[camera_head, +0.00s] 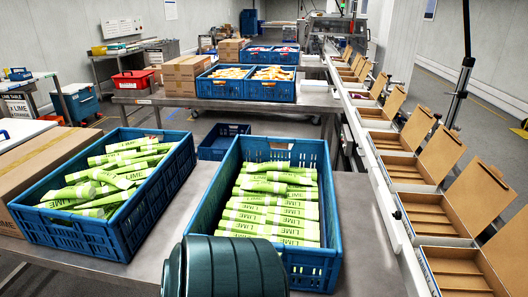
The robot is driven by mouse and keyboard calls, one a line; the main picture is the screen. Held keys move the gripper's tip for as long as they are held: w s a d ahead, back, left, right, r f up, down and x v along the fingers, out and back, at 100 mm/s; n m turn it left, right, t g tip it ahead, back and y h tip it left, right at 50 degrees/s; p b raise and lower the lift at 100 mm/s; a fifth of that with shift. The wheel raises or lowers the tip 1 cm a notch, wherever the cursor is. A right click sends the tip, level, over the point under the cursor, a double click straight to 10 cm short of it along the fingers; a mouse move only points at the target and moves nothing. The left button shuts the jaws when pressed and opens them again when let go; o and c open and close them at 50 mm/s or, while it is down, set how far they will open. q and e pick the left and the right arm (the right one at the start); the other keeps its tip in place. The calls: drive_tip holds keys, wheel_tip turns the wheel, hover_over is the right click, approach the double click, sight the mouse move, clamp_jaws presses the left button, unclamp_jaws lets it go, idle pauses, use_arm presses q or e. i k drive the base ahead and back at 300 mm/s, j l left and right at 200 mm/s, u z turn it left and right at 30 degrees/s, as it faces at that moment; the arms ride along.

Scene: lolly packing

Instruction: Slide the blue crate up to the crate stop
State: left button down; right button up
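Two blue crates stand on the near steel table. The left blue crate (69,232) holds a loose heap of green-and-white lime packs (105,178) and sits at an angle. I cannot make out a crate stop. Neither of my grippers is in view.
A cardboard box (40,160) stands left of the left crate. A line of open cardboard cartons (440,210) runs along the right side. Bare tabletop (365,235) shows right of the right crate. More blue crates (225,86) stand on a table behind.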

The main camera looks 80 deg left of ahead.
sight(302, 226)
drive_tip(key=k+j+u, duration=0.1)
drive_tip(key=u, duration=2.15)
